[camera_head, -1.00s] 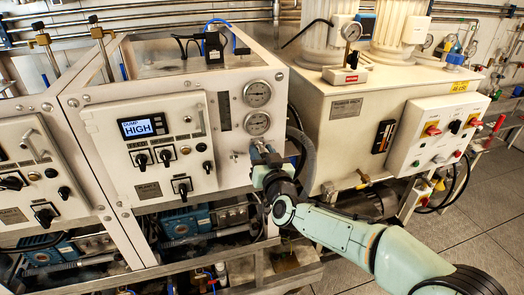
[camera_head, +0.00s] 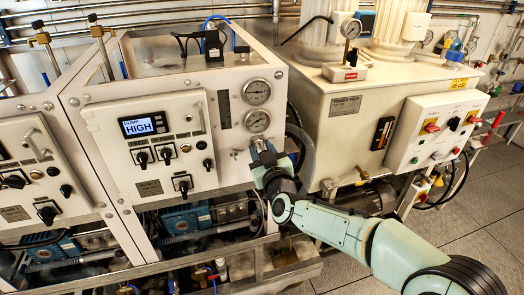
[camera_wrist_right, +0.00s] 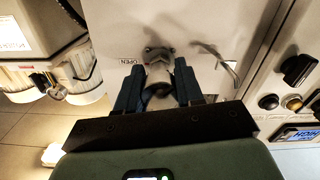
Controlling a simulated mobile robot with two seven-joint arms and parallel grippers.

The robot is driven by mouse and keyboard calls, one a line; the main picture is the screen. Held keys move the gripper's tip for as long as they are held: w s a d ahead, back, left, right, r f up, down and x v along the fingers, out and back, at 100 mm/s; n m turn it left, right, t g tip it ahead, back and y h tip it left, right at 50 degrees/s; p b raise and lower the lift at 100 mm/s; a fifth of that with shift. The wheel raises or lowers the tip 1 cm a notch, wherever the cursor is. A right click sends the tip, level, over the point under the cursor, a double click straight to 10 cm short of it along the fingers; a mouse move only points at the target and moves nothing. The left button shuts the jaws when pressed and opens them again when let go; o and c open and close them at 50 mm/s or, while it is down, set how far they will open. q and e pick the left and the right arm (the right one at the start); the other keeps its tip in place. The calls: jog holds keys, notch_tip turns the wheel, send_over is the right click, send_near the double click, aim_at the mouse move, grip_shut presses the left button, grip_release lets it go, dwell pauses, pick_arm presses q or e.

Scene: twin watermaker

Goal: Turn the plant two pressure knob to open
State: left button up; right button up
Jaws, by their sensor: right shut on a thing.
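The plant with the "DUMP HIGH" display (camera_head: 143,126) has a white front panel with two round gauges (camera_head: 257,107) at its upper right. My right gripper (camera_head: 262,150) is at this panel, just below the lower gauge. An "OPEN" label (camera_wrist_right: 126,61) is beside the knob on the panel. In the head view the gripper hides most of the knob. My left gripper is not in view.
A small lever valve (camera_wrist_right: 228,68) is on the panel near the gripper. A grey hose (camera_head: 303,150) runs close to the right of my gripper. Black selector knobs (camera_head: 142,158) are to the left. A white tank cabinet (camera_head: 350,130) stands to the right.

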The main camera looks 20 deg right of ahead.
jog(key=o, duration=1)
jog(key=shift+o, duration=0.2)
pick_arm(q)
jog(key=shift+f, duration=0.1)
pick_arm(e)
jog(key=shift+s, duration=0.1)
jog(key=shift+s, duration=0.35)
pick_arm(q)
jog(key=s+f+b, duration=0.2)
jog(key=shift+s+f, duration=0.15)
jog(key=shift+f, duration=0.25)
pick_arm(e)
jog(key=s, duration=1.2)
jog(key=shift+s+d, duration=0.25)
